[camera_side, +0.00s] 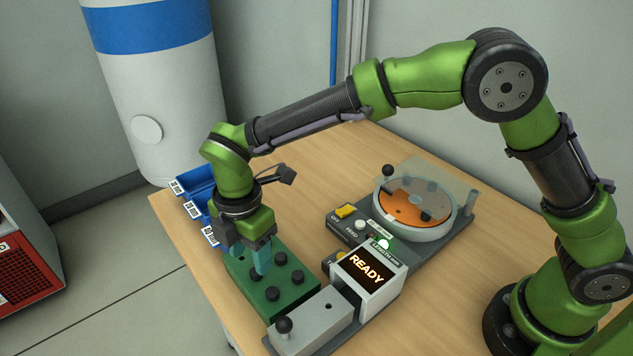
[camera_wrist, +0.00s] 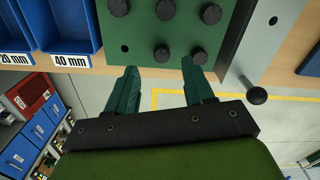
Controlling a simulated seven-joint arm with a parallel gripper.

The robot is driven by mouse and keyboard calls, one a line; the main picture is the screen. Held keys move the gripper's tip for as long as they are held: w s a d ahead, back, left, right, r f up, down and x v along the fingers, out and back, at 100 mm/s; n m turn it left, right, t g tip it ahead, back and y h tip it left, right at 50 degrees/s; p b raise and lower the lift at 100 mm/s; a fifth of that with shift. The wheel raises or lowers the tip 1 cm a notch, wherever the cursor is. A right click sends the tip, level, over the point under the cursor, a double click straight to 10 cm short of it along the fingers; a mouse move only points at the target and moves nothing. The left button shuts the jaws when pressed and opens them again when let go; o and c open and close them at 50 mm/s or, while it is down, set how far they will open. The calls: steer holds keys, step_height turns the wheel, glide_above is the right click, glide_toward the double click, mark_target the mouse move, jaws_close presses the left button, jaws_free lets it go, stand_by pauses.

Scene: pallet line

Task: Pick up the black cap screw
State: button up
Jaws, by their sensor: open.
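Several black cap screws stand in a green block (camera_side: 284,281) at the front left of the table; one of them (camera_side: 298,277) is near its right edge. In the wrist view the screws show on the block (camera_wrist: 140,30), with one screw (camera_wrist: 161,53) in line with the gap between the fingertips and another (camera_wrist: 199,55) by the right fingertip. An empty hole (camera_wrist: 124,48) is near the left fingertip. My gripper (camera_side: 262,265) is open and empty, pointing down at the block; its two green fingers also show in the wrist view (camera_wrist: 160,67). Contact cannot be told.
A grey block (camera_side: 311,323) with a black knob (camera_side: 283,325) stands in front of the green block. A box reading READY (camera_side: 366,268) and a round feeder with an orange disc (camera_side: 401,207) stand to the right. Blue bins (camera_side: 196,181) line the left edge. The table behind is clear.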

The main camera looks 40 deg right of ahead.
mark_target(257, 277)
step_height(257, 277, down, 4)
steer(key=shift+s+d+f, duration=0.1)
steer(key=shift+d, duration=0.05)
jaws_close()
stand_by(0.3)
